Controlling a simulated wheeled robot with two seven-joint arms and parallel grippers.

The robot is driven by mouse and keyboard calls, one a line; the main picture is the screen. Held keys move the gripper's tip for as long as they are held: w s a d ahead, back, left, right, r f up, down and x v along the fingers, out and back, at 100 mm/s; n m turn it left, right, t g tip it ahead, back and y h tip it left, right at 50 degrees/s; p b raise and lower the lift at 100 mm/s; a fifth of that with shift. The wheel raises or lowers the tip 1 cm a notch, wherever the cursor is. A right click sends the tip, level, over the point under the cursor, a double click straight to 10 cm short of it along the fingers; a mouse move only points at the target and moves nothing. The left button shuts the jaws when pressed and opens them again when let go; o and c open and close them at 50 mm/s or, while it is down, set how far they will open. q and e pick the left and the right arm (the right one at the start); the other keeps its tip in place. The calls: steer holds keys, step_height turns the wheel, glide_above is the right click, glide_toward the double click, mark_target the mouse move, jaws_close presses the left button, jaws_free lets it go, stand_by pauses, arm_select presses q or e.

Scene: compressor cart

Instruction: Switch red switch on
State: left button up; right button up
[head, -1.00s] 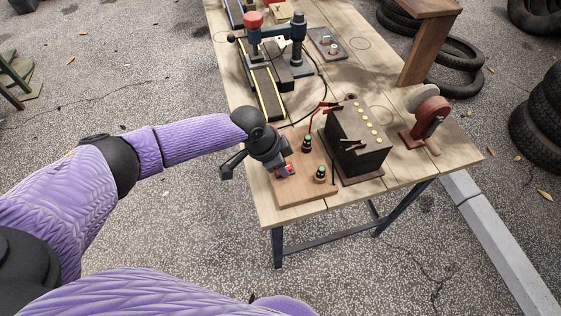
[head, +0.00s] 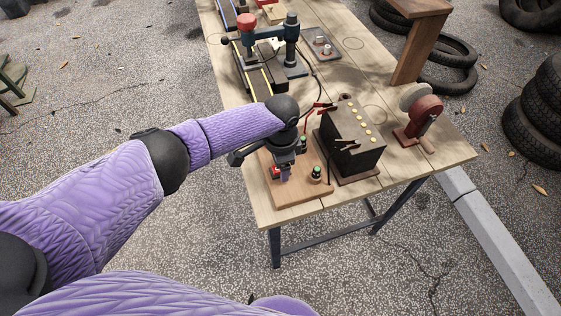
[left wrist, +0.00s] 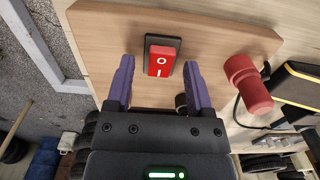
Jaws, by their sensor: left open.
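The red switch (left wrist: 162,60) is a rocker marked O and I in a black frame on a wooden board (left wrist: 105,45). In the left wrist view it lies just ahead of and between the two purple fingertips of my left gripper (left wrist: 156,70). The gripper is open and empty. I cannot tell whether the fingers touch the switch. In the head view my left gripper (head: 286,173) points down over the board (head: 300,188), and the red switch (head: 275,171) shows only partly beside it. My right gripper is not in view.
Black posts with green tops (head: 316,173) stand on the board near the gripper. A dark box with yellow caps (head: 350,150) stands to the right, with a red grinder-like tool (head: 426,115) beyond. A drill-press-like device (head: 268,45) stands farther back on the table (head: 415,165).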

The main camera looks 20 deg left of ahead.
arm_select(q)
step_height(320, 180, up, 10)
steer(key=p, duration=0.4)
